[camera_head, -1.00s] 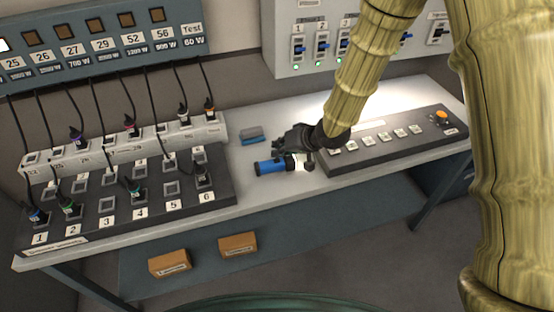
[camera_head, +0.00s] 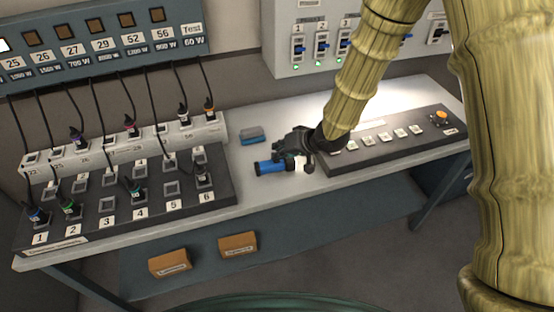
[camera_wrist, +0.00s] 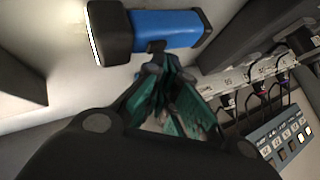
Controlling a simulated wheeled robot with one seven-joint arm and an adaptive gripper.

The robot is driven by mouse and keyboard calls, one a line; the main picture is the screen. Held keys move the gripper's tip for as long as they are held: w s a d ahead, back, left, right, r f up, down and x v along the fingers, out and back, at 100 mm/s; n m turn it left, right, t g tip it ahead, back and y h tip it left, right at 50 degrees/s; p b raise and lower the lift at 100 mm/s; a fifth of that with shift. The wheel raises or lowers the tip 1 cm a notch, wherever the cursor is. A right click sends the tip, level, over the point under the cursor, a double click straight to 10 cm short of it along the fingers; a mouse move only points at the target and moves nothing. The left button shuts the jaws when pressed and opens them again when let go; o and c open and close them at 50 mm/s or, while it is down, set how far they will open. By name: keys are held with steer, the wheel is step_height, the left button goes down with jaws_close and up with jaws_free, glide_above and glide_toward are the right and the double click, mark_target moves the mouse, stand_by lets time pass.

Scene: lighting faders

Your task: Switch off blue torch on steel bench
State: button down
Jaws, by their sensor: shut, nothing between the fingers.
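The blue torch (camera_head: 270,167) lies on the pale steel bench (camera_head: 262,198), between the socket panel and the fader panel. In the wrist view the torch (camera_wrist: 165,28) has a blue body and a black head with a bright lit face at its left end. My gripper (camera_head: 303,164) is over the torch's right part in the head view. In the wrist view its fingertips (camera_wrist: 160,62) are together, at a small dark part on the torch's side. I cannot tell whether they touch it. Nothing is held between the fingers.
A socket panel (camera_head: 125,235) with plugs and cables stands on the left. A fader panel (camera_head: 385,155) with an orange knob (camera_head: 441,117) is on the right. A small blue-grey block (camera_head: 252,134) lies behind the torch. Two cardboard boxes (camera_head: 238,245) sit below the bench top.

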stand_by(0.4)
steer(key=shift+r+p, duration=0.5)
steer(key=shift+p, duration=0.25)
step_height(320, 180, up, 6)
steer(key=p, duration=0.5)
stand_by(1.0)
